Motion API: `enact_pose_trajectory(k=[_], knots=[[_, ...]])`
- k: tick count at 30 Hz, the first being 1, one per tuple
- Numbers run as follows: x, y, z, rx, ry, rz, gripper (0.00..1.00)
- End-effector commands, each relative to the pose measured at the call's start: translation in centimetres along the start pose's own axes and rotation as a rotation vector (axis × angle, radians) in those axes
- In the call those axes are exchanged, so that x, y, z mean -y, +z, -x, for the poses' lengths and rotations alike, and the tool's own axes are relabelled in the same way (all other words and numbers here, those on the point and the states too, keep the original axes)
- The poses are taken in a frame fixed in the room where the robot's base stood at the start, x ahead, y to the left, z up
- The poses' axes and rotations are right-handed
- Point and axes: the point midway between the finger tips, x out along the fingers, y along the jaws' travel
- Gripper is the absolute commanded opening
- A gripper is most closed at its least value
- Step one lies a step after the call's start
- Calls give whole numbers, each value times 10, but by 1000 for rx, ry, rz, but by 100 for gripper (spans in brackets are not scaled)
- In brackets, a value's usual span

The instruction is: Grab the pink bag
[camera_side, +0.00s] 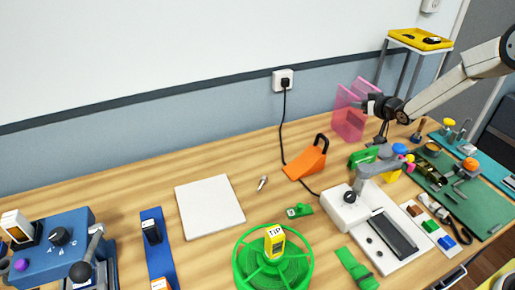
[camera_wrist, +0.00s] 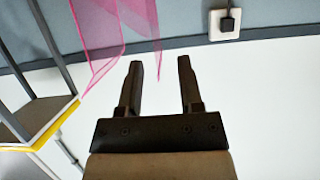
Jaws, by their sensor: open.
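The pink bag (camera_side: 348,121) is see-through and stands upright on the table near the wall, in the side view. It shows as pink sheets at the upper left of the wrist view (camera_wrist: 98,35). My gripper (camera_side: 369,106) is at the bag's upper right side in the side view. In the wrist view my gripper (camera_wrist: 160,62) has its two dark fingers apart. One narrow pink tip reaches into the picture gap between them. I cannot tell whether the fingers touch the bag or how deep the tip lies.
A wall socket with a plug (camera_side: 284,82) and black cable is left of the bag. An orange wedge-shaped thing with a black handle (camera_side: 305,163) and a green tool (camera_side: 362,157) lie in front. A yellow tray (camera_side: 421,34) on a stand is behind right.

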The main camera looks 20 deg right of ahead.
Motion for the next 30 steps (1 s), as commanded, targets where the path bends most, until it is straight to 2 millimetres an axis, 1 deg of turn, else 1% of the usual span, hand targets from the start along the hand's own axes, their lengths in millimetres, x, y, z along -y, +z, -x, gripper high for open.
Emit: enact_pose_trajectory(k=[5, 8, 21, 25, 30], knots=[[0, 0, -2, 0, 0, 0, 47], [-1, 1, -6, 0, 0, 1, 47], [-5, 3, -43, 1, 0, 1, 47], [-5, 3, -50, 1, 1, 1, 47], [-6, 3, -52, 2, 2, 0, 47]])
